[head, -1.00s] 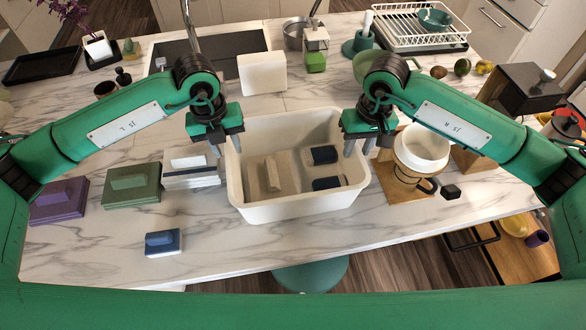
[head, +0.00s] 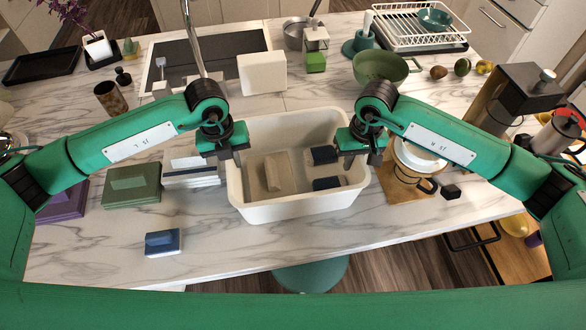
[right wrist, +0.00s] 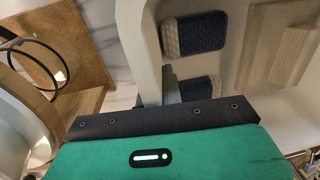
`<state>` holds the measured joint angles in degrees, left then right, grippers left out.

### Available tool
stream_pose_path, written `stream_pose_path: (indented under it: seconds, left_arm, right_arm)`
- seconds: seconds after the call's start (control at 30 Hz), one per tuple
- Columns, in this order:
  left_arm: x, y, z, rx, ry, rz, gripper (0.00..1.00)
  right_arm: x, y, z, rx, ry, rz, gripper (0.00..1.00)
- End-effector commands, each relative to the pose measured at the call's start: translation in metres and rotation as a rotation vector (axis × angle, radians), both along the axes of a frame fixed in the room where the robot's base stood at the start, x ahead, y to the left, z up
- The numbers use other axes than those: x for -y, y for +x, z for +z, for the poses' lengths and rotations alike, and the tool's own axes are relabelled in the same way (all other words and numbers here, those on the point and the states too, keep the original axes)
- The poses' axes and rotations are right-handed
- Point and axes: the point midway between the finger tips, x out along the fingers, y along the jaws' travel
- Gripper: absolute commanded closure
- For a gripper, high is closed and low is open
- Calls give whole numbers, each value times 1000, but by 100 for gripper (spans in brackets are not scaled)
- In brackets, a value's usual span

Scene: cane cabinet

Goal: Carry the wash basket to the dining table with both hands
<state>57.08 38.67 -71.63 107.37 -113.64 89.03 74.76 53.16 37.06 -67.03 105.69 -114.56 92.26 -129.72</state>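The wash basket (head: 300,209) is a cream, open tub on the marble counter. My left gripper (head: 228,157) is at the basket's left rim, with one finger showing inside. My right gripper (head: 358,159) is at the right rim. In the right wrist view one finger (right wrist: 172,86) is inside, close beside the wall (right wrist: 148,60). The outer fingers are mostly hidden, so the grip cannot be told. The dining table cannot be made out.
Folded green (head: 132,186) and purple (head: 62,203) stacks and a blue sponge-like block (head: 162,242) lie left. A white dripper on a wooden stand (head: 395,188) is close on the right. A sink (head: 220,62) and green bowl (head: 380,67) are behind.

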Motion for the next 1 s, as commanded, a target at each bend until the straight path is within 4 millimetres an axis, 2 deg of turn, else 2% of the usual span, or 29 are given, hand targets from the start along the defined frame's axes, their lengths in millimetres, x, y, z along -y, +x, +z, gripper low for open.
stream_pose_path:
  seconds: [0.47,1.0]
  left_arm:
    - [0,1,5,1,-1,0,100]
    - [0,0,45,1,0,0,100]
  right_arm:
    - [0,0,5,1,0,-1,100]
    - [0,1,45,1,-1,-1,100]
